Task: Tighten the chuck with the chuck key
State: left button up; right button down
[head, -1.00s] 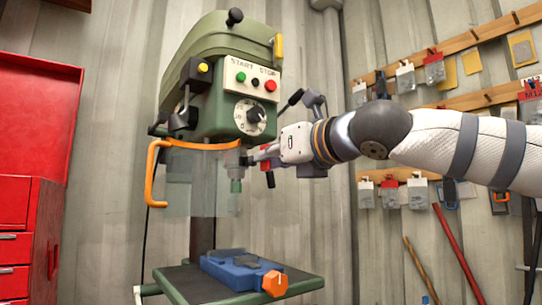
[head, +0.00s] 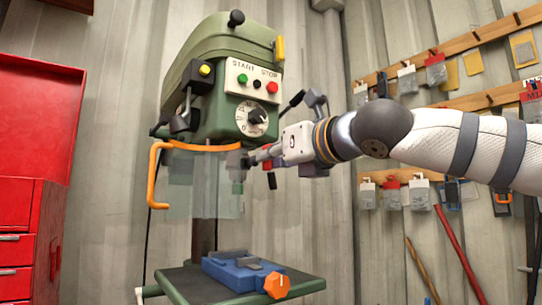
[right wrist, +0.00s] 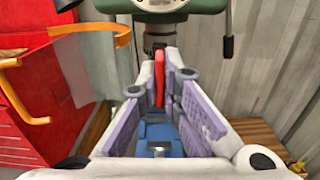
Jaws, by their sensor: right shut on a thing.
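The green drill press (head: 225,75) stands in the middle of the head view. Its chuck (head: 235,160) is below the head, partly behind the clear guard and my fingers; it also shows as a dark shape in the right wrist view (right wrist: 156,38). My right gripper (head: 262,155) reaches in from the right, its fingertips close beside the chuck. It is shut on the chuck key, whose red part (right wrist: 160,80) shows between the fingers in the right wrist view. Whether the key's tip sits in the chuck is hidden. My left gripper is not in view.
A clear guard with an orange frame (head: 154,178) hangs at the front left of the chuck. A blue vise (head: 240,270) with an orange knob sits on the press table (head: 190,285). A red cabinet (head: 30,210) stands left; pegboard rails (head: 465,40) hang right.

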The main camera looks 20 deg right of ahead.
jog(key=shift+x, duration=0.8)
dwell(0.7)
jog(key=shift+r, duration=0.1)
jog(key=m, duration=0.3)
